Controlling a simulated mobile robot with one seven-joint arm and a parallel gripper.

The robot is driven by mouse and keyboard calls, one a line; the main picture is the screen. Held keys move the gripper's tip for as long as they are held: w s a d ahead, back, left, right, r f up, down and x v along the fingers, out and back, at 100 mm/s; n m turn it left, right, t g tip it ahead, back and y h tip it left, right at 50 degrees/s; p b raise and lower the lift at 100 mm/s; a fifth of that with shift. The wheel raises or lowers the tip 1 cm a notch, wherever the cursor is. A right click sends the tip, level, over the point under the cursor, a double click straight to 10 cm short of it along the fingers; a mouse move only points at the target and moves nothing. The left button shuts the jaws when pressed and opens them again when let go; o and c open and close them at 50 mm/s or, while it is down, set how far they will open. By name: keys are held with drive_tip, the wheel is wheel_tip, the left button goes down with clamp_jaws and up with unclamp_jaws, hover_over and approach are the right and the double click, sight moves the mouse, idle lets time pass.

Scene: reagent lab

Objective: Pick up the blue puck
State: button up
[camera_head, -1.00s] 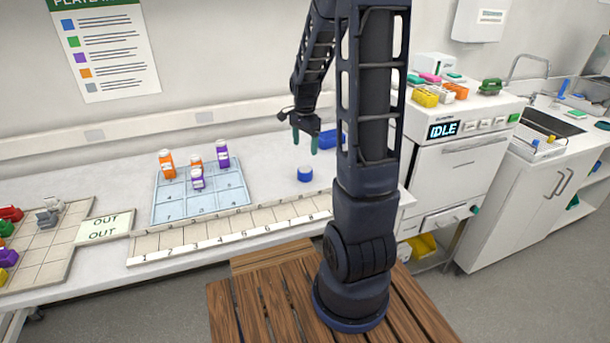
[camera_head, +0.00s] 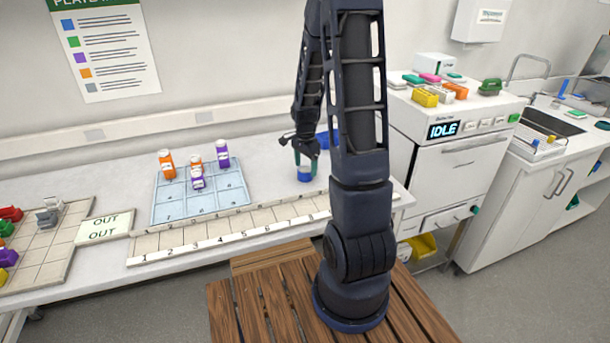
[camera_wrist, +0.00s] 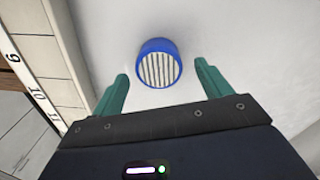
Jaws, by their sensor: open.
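The blue puck (camera_head: 305,174) sits on the white bench, behind the numbered strip. In the wrist view the blue puck (camera_wrist: 160,63) shows a pale ribbed top inside a blue rim. My gripper (camera_head: 306,163) is low, just over the puck, with its green fingers pointing down. In the wrist view my gripper (camera_wrist: 160,82) is open, with the puck ahead of the gap between the fingertips. Neither finger is seen touching the puck.
A numbered strip (camera_head: 230,231) runs along the bench front. A light blue rack (camera_head: 172,204) with orange and purple bottles stands to the left. A blue object (camera_head: 325,139) lies behind my gripper.

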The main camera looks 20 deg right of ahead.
drive_tip(key=shift+f, duration=1.2)
drive_tip(key=c, duration=1.1)
drive_tip(key=shift+r, duration=0.2)
